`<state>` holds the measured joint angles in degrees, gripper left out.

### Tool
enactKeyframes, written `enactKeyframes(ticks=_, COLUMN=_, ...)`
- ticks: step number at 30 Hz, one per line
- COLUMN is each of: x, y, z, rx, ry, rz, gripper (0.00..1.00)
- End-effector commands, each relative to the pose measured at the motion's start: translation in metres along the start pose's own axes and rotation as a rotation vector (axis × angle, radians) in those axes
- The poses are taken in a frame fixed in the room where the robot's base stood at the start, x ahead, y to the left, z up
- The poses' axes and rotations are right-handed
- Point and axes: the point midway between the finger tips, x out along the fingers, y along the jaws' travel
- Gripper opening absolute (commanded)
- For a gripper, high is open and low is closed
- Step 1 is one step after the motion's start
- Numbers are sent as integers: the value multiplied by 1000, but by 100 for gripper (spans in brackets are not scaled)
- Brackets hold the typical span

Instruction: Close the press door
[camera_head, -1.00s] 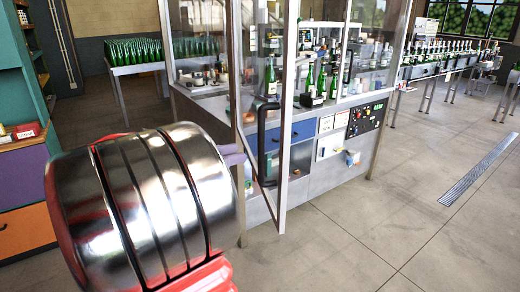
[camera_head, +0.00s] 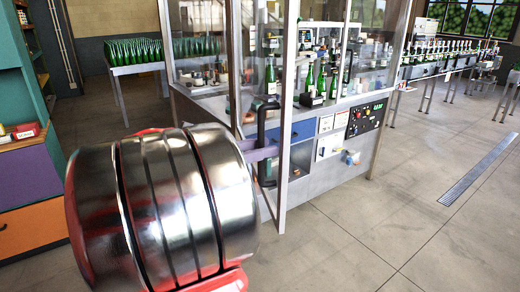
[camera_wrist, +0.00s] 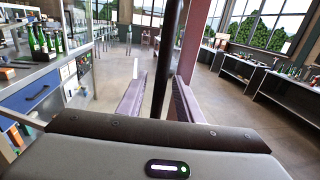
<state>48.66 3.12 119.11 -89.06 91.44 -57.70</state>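The press door (camera_head: 289,110) is a clear panel in a grey metal frame and stands ajar, swung out from the press cabinet (camera_head: 335,170). Its upright black handle (camera_head: 266,145) is on the near side of the door. The door frame (camera_wrist: 196,40) rises just beyond the handle.
Green bottles stand on the press deck and on a table (camera_head: 135,69) at the back left. A shelf unit (camera_head: 30,180) is close on the left. A conveyor line (camera_head: 445,58) runs at the back right. The floor (camera_head: 400,210) right of the press is clear.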

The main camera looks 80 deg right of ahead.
Motion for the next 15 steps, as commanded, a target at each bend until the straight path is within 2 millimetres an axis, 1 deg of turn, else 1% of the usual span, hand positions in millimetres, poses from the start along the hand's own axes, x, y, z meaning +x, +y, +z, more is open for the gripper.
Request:
enactKeyframes(ticks=1, x=0, y=0, z=0, rx=0, ry=0, rz=0, gripper=32)
enactKeyframes(ticks=2, x=0, y=0, z=0, rx=0, ry=0, rz=0, gripper=30)
enactKeyframes(ticks=12, x=-1, y=0, z=0, rx=0, ry=0, rz=1, gripper=6)
enactKeyframes(ticks=15, x=-1, y=0, z=0, rx=0, ry=0, rz=1, gripper=0)
